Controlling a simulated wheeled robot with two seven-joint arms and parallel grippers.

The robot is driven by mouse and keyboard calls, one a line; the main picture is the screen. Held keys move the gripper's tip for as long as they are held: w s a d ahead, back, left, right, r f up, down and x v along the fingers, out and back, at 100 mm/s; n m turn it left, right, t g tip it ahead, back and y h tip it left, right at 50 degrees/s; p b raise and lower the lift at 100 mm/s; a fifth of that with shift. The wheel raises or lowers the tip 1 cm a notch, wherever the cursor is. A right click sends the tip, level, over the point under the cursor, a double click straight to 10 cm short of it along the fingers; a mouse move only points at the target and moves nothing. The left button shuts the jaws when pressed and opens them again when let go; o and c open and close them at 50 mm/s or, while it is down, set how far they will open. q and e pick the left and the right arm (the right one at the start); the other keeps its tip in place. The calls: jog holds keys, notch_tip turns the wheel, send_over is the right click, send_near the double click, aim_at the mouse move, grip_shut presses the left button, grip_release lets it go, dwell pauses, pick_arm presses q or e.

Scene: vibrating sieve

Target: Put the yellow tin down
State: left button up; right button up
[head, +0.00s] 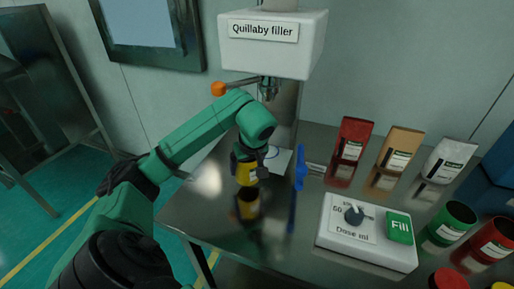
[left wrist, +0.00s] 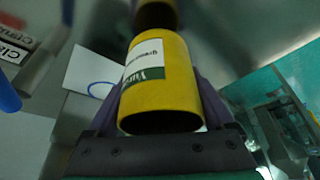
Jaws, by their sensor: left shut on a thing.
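The yellow tin (left wrist: 160,85) is held between the fingers of my left gripper (left wrist: 163,100), with its white and green label showing in the left wrist view. In the head view the yellow tin (head: 246,172) is at the end of my left arm, over the metal table (head: 212,195) below the filler. My left gripper is shut on it. The tin's reflection shows on the table; I cannot tell whether its base touches the surface. My right gripper is not in view.
The Quillaby filler (head: 290,58) stands behind the tin, with a white card (head: 279,161) at its foot. A blue lever-like part (head: 300,168) is close to the right. A dose box (head: 366,240), bags (head: 398,150) and green (head: 448,222) and red tins (head: 490,243) occupy the right.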

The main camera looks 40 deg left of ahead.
pick_arm(q)
jog(key=w, duration=0.2)
jog(key=w+a+p, duration=0.1)
jog(key=w, duration=0.2)
jog(key=w+a, duration=0.1)
jog(key=w, duration=0.2)
jog(key=shift+a+p, duration=0.25)
jog(key=shift+p, duration=0.05)
notch_tip(320, 180, down, 3)
jog(key=shift+s+f+p, duration=0.15)
jog(key=shift+p, duration=0.15)
jog(key=shift+a+f, duration=0.1)
jog(key=shift+f, duration=0.1)
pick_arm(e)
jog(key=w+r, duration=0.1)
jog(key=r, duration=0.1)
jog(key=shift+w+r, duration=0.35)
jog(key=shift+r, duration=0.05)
pick_arm(q)
jog(key=shift+f, duration=0.1)
jog(key=o, duration=1.1)
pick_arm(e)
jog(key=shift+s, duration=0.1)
